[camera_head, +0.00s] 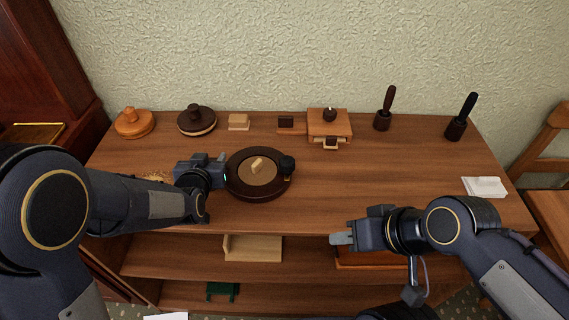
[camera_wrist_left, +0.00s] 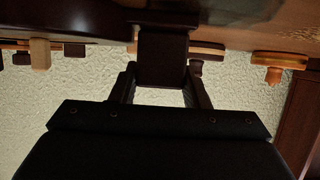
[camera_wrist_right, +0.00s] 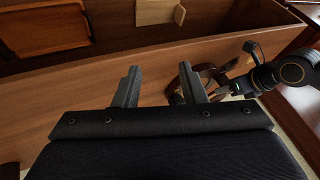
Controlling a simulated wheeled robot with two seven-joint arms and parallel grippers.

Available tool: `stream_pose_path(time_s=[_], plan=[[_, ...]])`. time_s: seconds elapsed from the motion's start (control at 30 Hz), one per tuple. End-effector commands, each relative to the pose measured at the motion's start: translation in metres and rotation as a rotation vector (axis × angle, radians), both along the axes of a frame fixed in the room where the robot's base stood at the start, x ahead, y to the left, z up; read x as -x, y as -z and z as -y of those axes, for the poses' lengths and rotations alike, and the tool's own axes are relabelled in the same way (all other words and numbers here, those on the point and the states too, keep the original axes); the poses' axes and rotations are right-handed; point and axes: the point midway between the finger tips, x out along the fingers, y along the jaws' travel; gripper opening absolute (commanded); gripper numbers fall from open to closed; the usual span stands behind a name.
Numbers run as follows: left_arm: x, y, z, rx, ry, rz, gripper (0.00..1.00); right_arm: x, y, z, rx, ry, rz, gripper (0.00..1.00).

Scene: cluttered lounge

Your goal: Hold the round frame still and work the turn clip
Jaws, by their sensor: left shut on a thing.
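The round frame (camera_head: 234,188) lies on the table top, left of centre. It has a dark brown rim, a tan inner disc (camera_head: 268,180) and a small pale wooden turn clip (camera_head: 257,164) in the middle. A black knob (camera_head: 287,163) sits at its right rim. My left gripper (camera_head: 220,171) is at the frame's left edge, shut on a dark brown block (camera_wrist_left: 162,58) that appears to be part of the frame. My right gripper (camera_head: 343,233) is open and empty, in front of the table's front edge, away from the frame; its spread fingers show in the right wrist view (camera_wrist_right: 157,88).
Along the back stand two round lidded pieces (camera_head: 134,122) (camera_head: 197,120), small blocks (camera_head: 239,122), a wooden box (camera_head: 329,124) and two handled tools (camera_head: 385,110) (camera_head: 461,118). White papers (camera_head: 484,187) lie at right. The table (camera_head: 400,170) is clear right of the frame.

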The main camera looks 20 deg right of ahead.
Motion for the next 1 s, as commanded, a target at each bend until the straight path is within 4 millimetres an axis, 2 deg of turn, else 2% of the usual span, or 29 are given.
stream_pose_path(time_s=[0.03,0.13,0.27,0.37,0.5,0.67,0.8,1.0], plan=[[0.0,0.0,0.0,0.0,0.0,0.0,0.11,0.0,0.0,0.0,-0.001,-0.001,-0.001,0.44],[0.0,0.0,0.0,0.0,0.0,0.0,0.11,-0.005,-0.005,0.001,-0.01,-0.009,-0.011,0.57],[0.0,0.0,0.0,0.0,0.0,0.0,0.11,-0.022,-0.019,0.005,-0.04,-0.033,-0.057,0.58],[0.0,0.0,0.0,0.0,0.0,0.001,0.11,-0.046,-0.034,0.01,-0.064,-0.058,-0.119,0.58],[0.0,0.0,0.0,0.0,0.0,0.001,0.11,-0.089,-0.049,0.016,-0.065,-0.084,-0.224,0.58],[0.0,0.0,0.0,0.0,0.0,0.001,0.11,-0.141,-0.058,0.015,-0.01,-0.094,-0.339,0.58],[0.0,0.0,0.0,0.0,0.0,0.001,0.11,-0.185,-0.063,0.004,0.084,-0.09,-0.418,0.58],[0.0,0.0,0.0,0.0,0.0,0.001,0.11,-0.231,-0.071,-0.022,0.239,-0.073,-0.477,0.58]])
